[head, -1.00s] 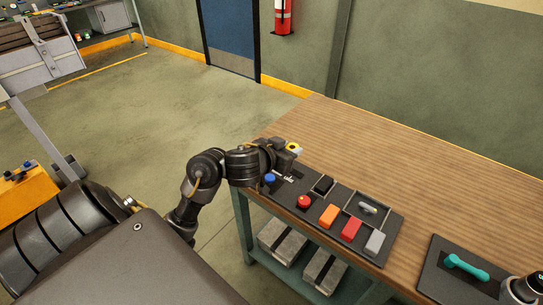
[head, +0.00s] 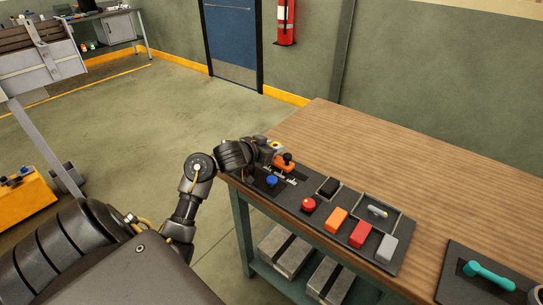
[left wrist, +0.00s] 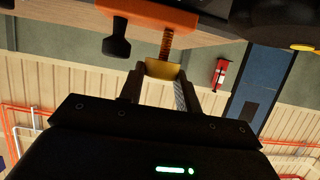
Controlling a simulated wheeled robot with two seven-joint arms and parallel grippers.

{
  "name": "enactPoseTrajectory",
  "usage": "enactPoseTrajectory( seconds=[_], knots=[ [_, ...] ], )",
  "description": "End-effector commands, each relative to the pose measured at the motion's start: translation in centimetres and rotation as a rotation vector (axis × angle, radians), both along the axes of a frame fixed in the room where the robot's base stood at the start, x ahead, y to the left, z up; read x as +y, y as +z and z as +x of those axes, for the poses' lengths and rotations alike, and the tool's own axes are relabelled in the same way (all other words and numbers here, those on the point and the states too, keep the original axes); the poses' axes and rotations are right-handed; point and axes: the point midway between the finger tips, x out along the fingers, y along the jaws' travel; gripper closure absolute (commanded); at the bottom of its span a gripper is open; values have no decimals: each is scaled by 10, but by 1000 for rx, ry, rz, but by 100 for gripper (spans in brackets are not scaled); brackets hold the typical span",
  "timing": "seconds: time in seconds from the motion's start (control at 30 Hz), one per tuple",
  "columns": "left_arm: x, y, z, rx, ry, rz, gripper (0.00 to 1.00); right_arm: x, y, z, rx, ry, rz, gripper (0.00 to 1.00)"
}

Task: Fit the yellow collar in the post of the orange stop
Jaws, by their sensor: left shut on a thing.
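The yellow collar (left wrist: 163,70) is between the fingers of my left gripper (left wrist: 160,90), which is shut on it. In the head view the collar (head: 277,146) shows small beside my left gripper (head: 268,151), at the far left end of the bench. The orange stop (head: 285,165) stands just below and right of it. In the left wrist view the orange stop (left wrist: 150,14) is at the top, with a dark knob and a ribbed orange post (left wrist: 167,43). The post's end lines up close to the collar; I cannot tell whether they touch. My right gripper is not in view.
A dark panel on the wooden bench (head: 400,165) holds a blue knob (head: 271,181), a red button (head: 309,204), and orange, red and grey blocks. A teal handle (head: 488,274) lies on another dark mat at the right. The bench's middle is clear.

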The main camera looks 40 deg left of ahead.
Motion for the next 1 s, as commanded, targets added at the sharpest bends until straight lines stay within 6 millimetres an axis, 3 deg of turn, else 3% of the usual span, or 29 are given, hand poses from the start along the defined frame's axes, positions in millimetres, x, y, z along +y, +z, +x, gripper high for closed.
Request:
enactPoseTrajectory(
  seconds=[0.03, 0.13, 0.47, 0.5, 0.57, 0.87, 1.0],
  knots=[
    [-1, -14, -1, 4, 1, -6, 92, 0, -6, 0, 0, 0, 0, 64],
    [-1, -26, 0, 3, 2, -4, 92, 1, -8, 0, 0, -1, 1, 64],
    [-1, -30, -1, 1, 1, -1, 92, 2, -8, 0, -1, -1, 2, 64],
    [-1, -30, 0, 1, 1, 0, 64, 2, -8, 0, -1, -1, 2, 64],
    [-1, -30, -1, 1, 1, 0, 58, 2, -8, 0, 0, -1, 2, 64],
    [-1, -29, -2, 2, 1, 1, 58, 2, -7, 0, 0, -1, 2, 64],
    [0, -21, -16, 1, 2, 4, 58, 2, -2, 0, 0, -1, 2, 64]
  ],
)
